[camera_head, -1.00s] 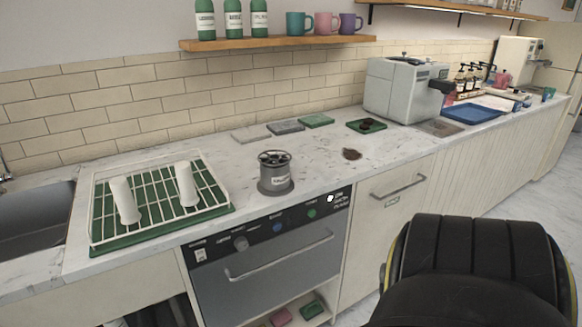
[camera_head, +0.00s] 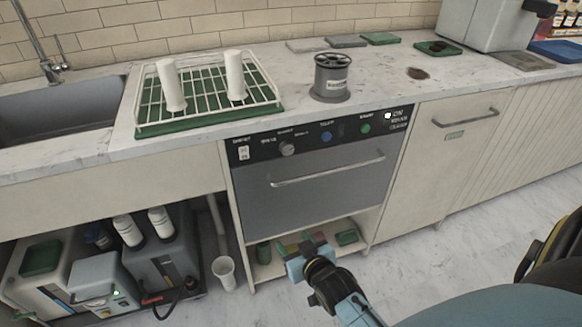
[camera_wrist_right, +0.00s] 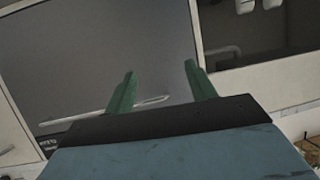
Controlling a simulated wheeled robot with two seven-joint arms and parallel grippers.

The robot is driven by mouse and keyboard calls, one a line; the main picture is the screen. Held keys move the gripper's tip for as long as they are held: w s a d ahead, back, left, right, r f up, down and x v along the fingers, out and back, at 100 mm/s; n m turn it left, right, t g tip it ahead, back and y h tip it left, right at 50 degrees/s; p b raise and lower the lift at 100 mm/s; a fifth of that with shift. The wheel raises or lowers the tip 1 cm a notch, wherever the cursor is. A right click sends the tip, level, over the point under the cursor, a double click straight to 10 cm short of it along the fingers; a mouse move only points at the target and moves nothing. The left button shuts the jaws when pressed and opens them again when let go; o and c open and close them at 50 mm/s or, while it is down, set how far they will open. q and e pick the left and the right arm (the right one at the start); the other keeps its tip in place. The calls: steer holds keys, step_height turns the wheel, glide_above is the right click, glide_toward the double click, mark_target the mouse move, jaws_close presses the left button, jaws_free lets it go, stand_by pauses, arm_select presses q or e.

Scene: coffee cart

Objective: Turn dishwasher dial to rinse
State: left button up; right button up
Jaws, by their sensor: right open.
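The dishwasher (camera_head: 325,188) has a dark grey door under a black control panel. Its grey round dial (camera_head: 287,149) sits on the left half of the panel, among small white labels too blurred to read. The door also fills much of the right wrist view (camera_wrist_right: 110,45), upside down, with its bar handle (camera_wrist_right: 150,101). My right gripper (camera_head: 289,245) is in front of the dishwasher's lower part, below the dial and apart from it. Its green fingers are spread and empty in the right wrist view (camera_wrist_right: 157,80). My left gripper is out of view.
A horizontal bar handle (camera_head: 328,169) crosses the door below the panel. Above, a dish rack (camera_head: 270,92) with two white cylinders and a grey canister (camera_head: 331,85) stand on the counter. An open shelf with sponges lies below. Floor is free to the right.

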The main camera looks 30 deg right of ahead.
mark_target(288, 151)
steer(key=w+d+r+m+t+h+b, duration=0.1)
steer(key=d+r+m+t+h+b, duration=0.25)
steer(key=r, duration=1.25)
steer(key=shift+n+t+y, duration=0.25)
steer(key=shift+n, duration=0.5)
steer(key=b+x, duration=0.1)
steer(key=x, duration=0.7)
steer(key=d+b+x, duration=0.1)
steer(key=x, duration=0.3)
steer(key=shift+w+b, duration=0.3)
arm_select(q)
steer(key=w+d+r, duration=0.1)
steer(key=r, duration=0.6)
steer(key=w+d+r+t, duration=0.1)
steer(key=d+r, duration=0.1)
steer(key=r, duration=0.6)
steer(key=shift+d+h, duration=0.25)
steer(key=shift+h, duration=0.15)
arm_select(e)
steer(key=shift+w+d, duration=0.15)
steer(key=shift+w, duration=0.25)
steer(key=c, duration=1)
